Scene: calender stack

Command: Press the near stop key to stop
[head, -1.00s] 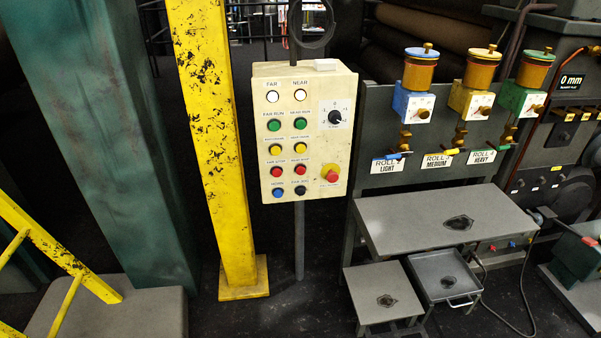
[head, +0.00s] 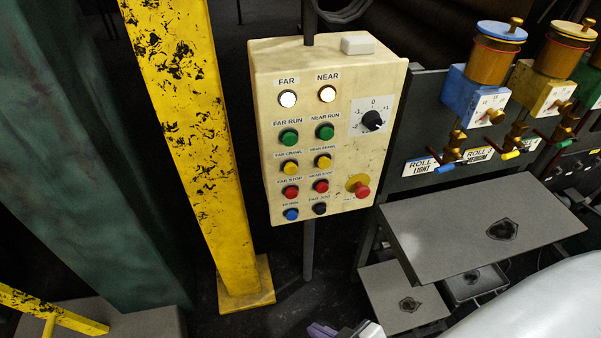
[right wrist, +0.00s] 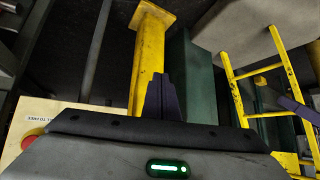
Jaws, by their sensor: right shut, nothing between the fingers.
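The near stop key (head: 321,186) is a red button in the right column of the cream control box (head: 333,70), under the yellow near crawl key (head: 323,162). The red far stop key (head: 290,192) is to its left. My right gripper (head: 342,330) shows only in part at the bottom edge of the head view, below the box and apart from it. In the right wrist view its purple fingers (right wrist: 162,98) are together and empty. The box's edge shows at the left there, with the stop key hidden. My left gripper is out of sight.
A larger red mushroom button (head: 362,191) on a yellow base sticks out right of the near stop key. A chipped yellow post (head: 190,120) stands left of the box. A grey table (head: 450,235) and roll valve stand (head: 425,120) are at the right.

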